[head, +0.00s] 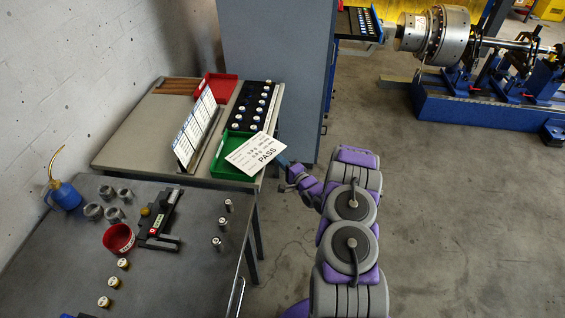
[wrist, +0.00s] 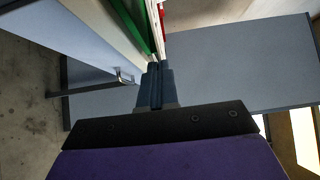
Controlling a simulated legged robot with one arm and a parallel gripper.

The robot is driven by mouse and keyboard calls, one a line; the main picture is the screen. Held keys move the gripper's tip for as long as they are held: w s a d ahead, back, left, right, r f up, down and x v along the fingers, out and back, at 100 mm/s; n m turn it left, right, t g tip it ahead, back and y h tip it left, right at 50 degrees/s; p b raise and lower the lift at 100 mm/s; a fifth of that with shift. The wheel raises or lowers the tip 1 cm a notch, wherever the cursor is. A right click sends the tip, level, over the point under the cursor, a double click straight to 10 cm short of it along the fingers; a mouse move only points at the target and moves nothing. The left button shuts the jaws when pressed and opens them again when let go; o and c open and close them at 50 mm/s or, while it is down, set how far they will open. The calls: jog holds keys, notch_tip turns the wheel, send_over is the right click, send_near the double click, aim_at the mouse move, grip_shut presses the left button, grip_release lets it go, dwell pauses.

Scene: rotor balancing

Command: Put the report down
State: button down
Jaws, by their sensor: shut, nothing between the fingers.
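The report (head: 253,154) is a white card with PASS printed large. In the head view it shows over the front right part of the green tray (head: 219,163), at the right edge of the far bench. My gripper (head: 283,163) is at the report's right edge, just off the bench. In the wrist view my gripper's dark fingers (wrist: 156,70) are shut together with nothing seen held between them. Whether the card rests on the tray or touches the fingertips I cannot tell.
A white lettered stand (head: 195,130), a red tray (head: 215,87) and a black rack of white-topped pieces (head: 252,105) share the far bench (head: 130,140). A grey cabinet (head: 275,60) stands behind. The nearer dark bench (head: 190,270) holds tools and weights.

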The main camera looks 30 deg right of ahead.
aim_at(264, 159)
jog(key=w+a, duration=0.1)
jog(key=a, duration=0.1)
jog(key=w+a, duration=0.1)
jog(key=a, duration=0.1)
jog(key=w+a, duration=0.2)
dwell(0.3)
